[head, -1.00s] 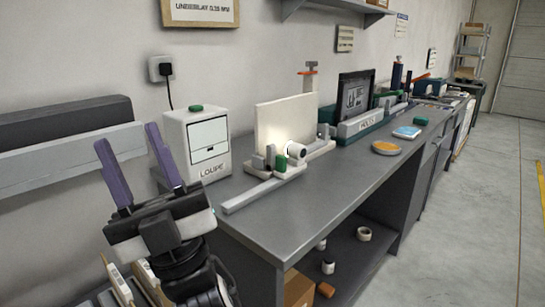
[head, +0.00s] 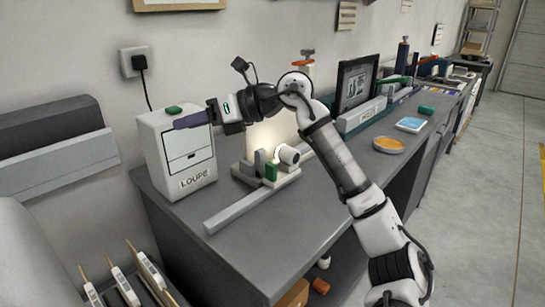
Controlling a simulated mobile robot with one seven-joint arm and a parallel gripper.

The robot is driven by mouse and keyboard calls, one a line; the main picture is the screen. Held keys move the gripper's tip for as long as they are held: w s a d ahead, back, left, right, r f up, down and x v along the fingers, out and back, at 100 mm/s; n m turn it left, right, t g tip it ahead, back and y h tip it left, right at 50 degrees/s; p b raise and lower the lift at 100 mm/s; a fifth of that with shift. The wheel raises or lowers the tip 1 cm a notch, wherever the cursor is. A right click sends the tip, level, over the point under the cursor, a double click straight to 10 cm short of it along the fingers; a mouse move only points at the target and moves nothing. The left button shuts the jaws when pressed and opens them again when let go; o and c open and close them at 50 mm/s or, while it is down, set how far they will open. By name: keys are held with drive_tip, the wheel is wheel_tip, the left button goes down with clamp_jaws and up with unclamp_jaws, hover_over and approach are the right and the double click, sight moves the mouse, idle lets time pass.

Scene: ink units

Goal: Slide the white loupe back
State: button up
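A white box labelled LOUPE (head: 177,170) stands at the left end of the grey bench, with a green button (head: 174,110) on top. A white cylinder (head: 288,154) sits on a small stand to its right, beside a green block (head: 270,172) and grey blocks; I cannot tell whether the cylinder or the box is the white loupe. My gripper (head: 186,122) points left, with a purple finger across the box's upper front in this view. Contact cannot be judged. The second finger is not clearly visible. My forearm hides part of the bench behind the cylinder.
A long grey bar (head: 248,205) lies on the bench in front of the stand. An orange disc (head: 389,144) and a blue-topped piece (head: 410,124) lie to the right. A dark framed screen (head: 356,82) stands at the back. The bench front is mostly clear.

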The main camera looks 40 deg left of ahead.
drive_tip(key=w+d+f+m+t+h, duration=0.1)
drive_tip(key=w+d+f+t+h, duration=0.15)
drive_tip(key=w, duration=0.25)
drive_tip(key=w+d+f+m+t+h, duration=0.1)
drive_tip(key=w+t, duration=0.2)
drive_tip(key=w, duration=0.3)
drive_tip(key=m+t+h+p, duration=0.1)
drive_tip(key=m+t+h, duration=0.1)
drive_tip(key=t+h, duration=0.2)
approach(271, 164)
drive_tip(key=shift+g, duration=0.25)
drive_tip(key=x, duration=0.3)
drive_tip(key=p+x, duration=0.1)
drive_tip(key=x, duration=0.2)
drive_tip(key=p+x, duration=0.1)
drive_tip(key=x, duration=0.2)
drive_tip(key=shift+w, duration=0.3)
drive_tip(key=shift+c, duration=0.2)
clamp_jaws()
